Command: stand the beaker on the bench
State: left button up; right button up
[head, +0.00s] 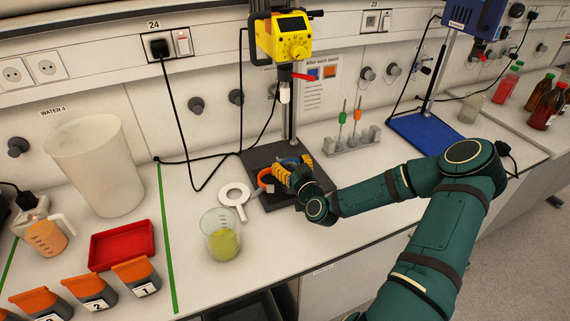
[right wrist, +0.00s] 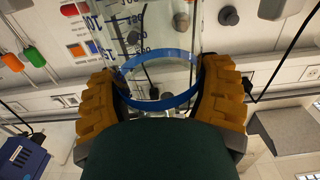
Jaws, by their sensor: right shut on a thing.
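My right gripper (head: 285,173) is low over the black stand base (head: 252,158). In the right wrist view its two ribbed yellow fingers (right wrist: 160,78) are shut on a clear glass beaker (right wrist: 150,40) with blue graduations and a blue band (right wrist: 155,104). In the head view the gripper hides most of this beaker; a bit of blue shows at the fingers. I cannot tell whether its bottom touches anything. Another glass beaker (head: 222,243), holding yellow-green liquid, stands upright on the bench, left of the gripper. My left gripper is not in view.
A white ring-shaped piece (head: 233,194) lies beside the stand base. A yellow stirrer (head: 285,38) hangs above. A red tray (head: 121,244), numbered orange-topped containers (head: 136,277) and a large pitcher (head: 95,165) stand left. A test-tube rack (head: 350,143) and blue stand (head: 427,137) are right.

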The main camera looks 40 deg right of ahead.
aim_at(287, 165)
jog(key=shift+w+d+f, duration=0.25)
jog(key=shift+w+f, duration=0.2)
jog(key=shift+w, duration=0.25)
jog(key=shift+w+d+f, duration=0.2)
jog(key=shift+w+f, duration=0.25)
jog(key=shift+w, duration=0.3)
jog(key=shift+w+d+f, duration=0.25)
jog(key=shift+w+f, duration=0.2)
jog(key=shift+w, duration=0.25)
jog(key=o, duration=1.3)
